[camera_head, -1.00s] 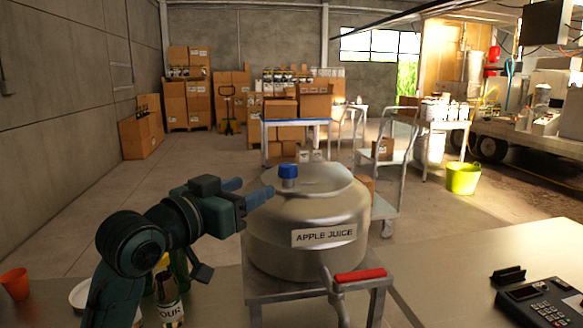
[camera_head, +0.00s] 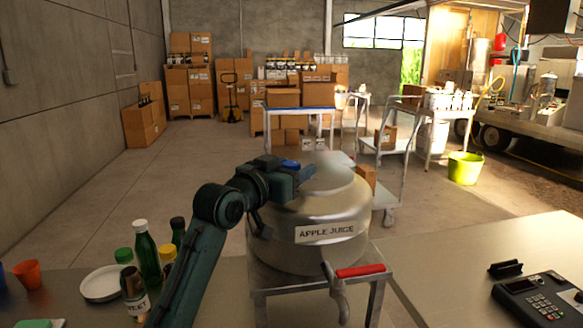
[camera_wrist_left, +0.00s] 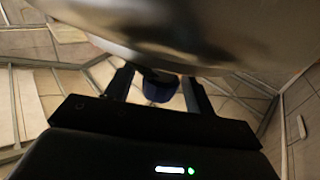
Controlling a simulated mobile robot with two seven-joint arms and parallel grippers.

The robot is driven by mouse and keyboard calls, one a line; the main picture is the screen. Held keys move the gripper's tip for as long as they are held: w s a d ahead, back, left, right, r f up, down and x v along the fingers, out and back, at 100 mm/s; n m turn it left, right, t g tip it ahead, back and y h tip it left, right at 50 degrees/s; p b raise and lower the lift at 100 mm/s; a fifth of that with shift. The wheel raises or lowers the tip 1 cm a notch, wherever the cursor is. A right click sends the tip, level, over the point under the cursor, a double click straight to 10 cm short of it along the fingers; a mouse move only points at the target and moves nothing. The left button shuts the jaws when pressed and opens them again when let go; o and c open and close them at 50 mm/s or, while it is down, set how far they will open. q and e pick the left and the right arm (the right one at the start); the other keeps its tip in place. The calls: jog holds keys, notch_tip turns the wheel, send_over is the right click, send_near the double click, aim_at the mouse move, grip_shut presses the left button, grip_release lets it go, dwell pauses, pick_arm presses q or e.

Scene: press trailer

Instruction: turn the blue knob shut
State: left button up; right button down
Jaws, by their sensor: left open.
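The blue knob (camera_head: 290,164) sits on top of the metal apple juice tank (camera_head: 317,258). In the head view it is partly hidden by my left gripper (camera_head: 299,172). In the left wrist view the knob (camera_wrist_left: 161,88) shows between the two open fingers of my left gripper (camera_wrist_left: 158,78), with gaps on both sides. The fingers stand around the knob and are not closed on it. The tank's shiny curved surface (camera_wrist_left: 175,25) fills the top of that view. My right gripper is not in view.
The tank stands on a metal stand (camera_head: 380,278) and has a tap with a red handle (camera_head: 360,271). A plate (camera_head: 98,286), bottles (camera_head: 146,255) and an orange cup (camera_head: 27,274) are on the left table. A card terminal (camera_head: 543,300) lies on the right table.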

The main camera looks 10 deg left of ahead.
pick_arm(q)
jog(key=c, duration=0.9)
jog(key=shift+c, duration=0.2)
